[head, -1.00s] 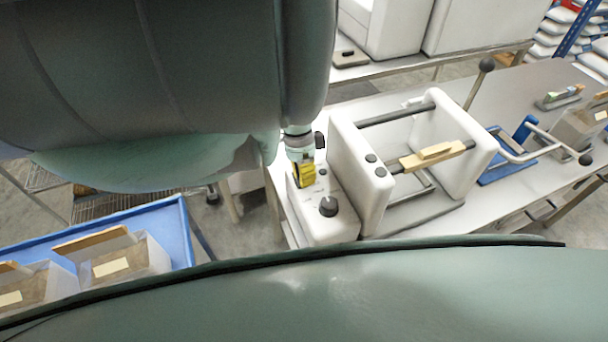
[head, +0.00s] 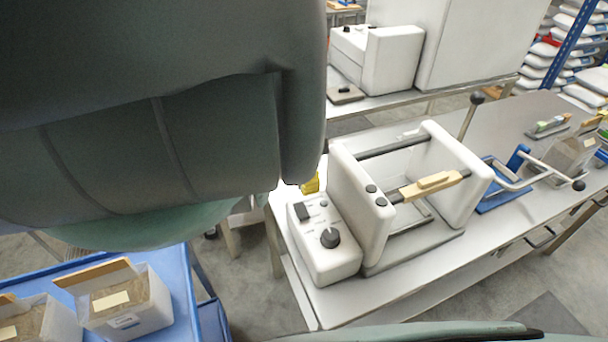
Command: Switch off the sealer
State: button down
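The sealer looks to be the white machine (head: 343,190) on the steel table, with two upright side panels, dark bars and a wooden handle. I cannot tell the switch's position. My gripper (head: 311,184) is mostly hidden behind my arm. Only a yellow part shows, just beyond the far end of the control box and apart from the switch. Its fingers do not show clearly.
A blue cart (head: 178,258) with substrate boxes stands at lower left. A blue clamp-like tool (head: 505,180) sits right of the machine. Another white machine (head: 385,60) stands on the table behind. The table front (head: 400,278) is bare.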

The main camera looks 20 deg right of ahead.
jog(key=shift+a+r+b, duration=0.15)
jog(key=shift+r+b, duration=0.2)
jog(key=shift+r, duration=2.6)
jog(key=shift+s, duration=0.1)
